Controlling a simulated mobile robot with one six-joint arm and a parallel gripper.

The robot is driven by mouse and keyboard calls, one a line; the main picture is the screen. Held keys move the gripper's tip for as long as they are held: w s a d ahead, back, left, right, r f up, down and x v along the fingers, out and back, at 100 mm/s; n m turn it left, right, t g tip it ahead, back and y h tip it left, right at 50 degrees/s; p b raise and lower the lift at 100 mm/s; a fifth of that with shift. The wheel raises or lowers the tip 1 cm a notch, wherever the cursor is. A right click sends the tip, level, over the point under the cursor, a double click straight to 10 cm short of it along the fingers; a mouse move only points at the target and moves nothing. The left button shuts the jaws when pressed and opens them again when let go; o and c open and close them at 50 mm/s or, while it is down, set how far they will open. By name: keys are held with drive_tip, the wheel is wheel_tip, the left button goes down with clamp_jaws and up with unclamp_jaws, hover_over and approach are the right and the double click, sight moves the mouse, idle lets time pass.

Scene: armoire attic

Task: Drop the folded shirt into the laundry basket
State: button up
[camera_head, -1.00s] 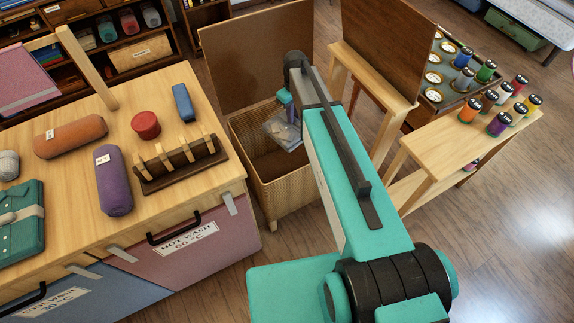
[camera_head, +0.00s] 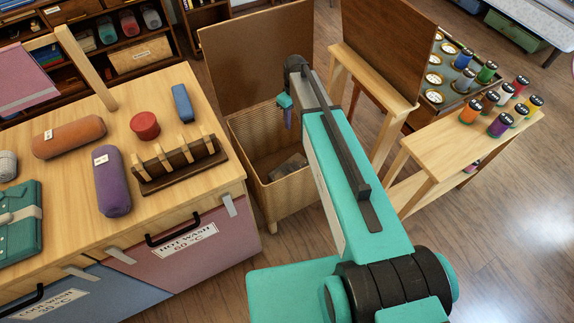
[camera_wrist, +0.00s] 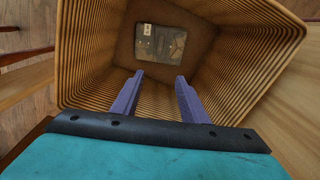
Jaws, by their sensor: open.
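The laundry basket (camera_head: 287,196) is a tall wicker box with its lid raised, standing right of the table. The folded shirt (camera_wrist: 160,43), grey with a small tag, lies on the bottom inside the basket in the wrist view. In the head view only part of the shirt (camera_head: 289,167) shows past the basket's front wall. My gripper (camera_wrist: 157,76) is open and empty over the basket's mouth, its purple fingers apart and the shirt well below them. In the head view my arm hides part of the basket's right side.
A wooden table (camera_head: 215,92) at left holds a green folded shirt (camera_head: 18,225), bolsters, a red tin and a peg rack. The raised lid (camera_head: 255,50) stands behind the basket. A wooden bench (camera_head: 470,135) with several thread spools is at right. Floor is clear at lower right.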

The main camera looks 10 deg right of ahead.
drive_tip(key=shift+r, duration=0.1)
wheel_tip(320, 180, up, 14)
drive_tip(key=b, duration=0.1)
idle(0.8)
drive_tip(key=shift+f, duration=0.2)
idle(0.6)
